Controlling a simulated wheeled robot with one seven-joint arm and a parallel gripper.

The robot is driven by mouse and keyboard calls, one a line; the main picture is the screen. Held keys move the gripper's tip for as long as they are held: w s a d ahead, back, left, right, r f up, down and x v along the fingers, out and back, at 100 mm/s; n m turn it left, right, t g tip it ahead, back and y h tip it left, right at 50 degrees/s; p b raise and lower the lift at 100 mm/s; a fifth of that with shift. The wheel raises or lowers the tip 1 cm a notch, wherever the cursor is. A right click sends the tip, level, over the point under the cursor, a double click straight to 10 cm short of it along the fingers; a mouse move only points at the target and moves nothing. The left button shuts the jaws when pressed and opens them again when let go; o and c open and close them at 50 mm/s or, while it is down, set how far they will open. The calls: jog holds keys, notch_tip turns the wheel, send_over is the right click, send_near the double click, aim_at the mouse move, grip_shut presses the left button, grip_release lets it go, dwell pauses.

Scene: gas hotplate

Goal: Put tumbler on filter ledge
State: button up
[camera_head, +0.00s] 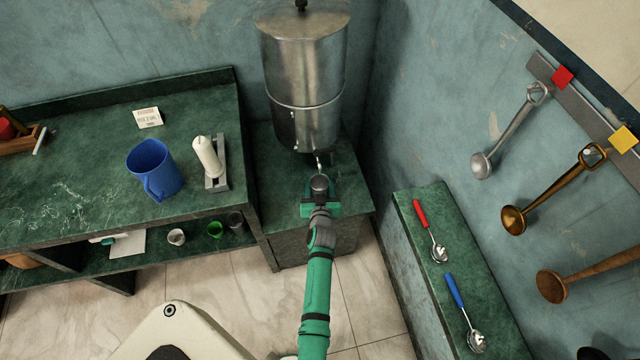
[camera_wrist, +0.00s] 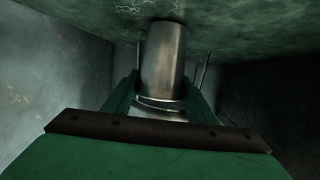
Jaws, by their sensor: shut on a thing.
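The metal tumbler (camera_head: 319,183) is between the fingers of my gripper (camera_head: 319,207), below the tap of the steel filter (camera_head: 303,75). The green marble filter ledge (camera_head: 278,196) extends under and around it. In the wrist view the tumbler (camera_wrist: 163,62) is a plain grey metal cylinder gripped between the two green fingers (camera_wrist: 161,98). The ledge's marble surface (camera_wrist: 245,27) fills the top of that view, behind the tumbler. I cannot tell whether the tumbler's base touches the ledge.
On the left counter (camera_head: 70,165) stand a blue jug (camera_head: 153,170) and a white candle-like cylinder (camera_head: 207,157). Spoons lie on a narrow right ledge (camera_head: 437,212). Ladles hang on the right wall.

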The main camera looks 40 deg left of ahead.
jog(key=shift+f, duration=0.1)
jog(key=o, duration=1.1)
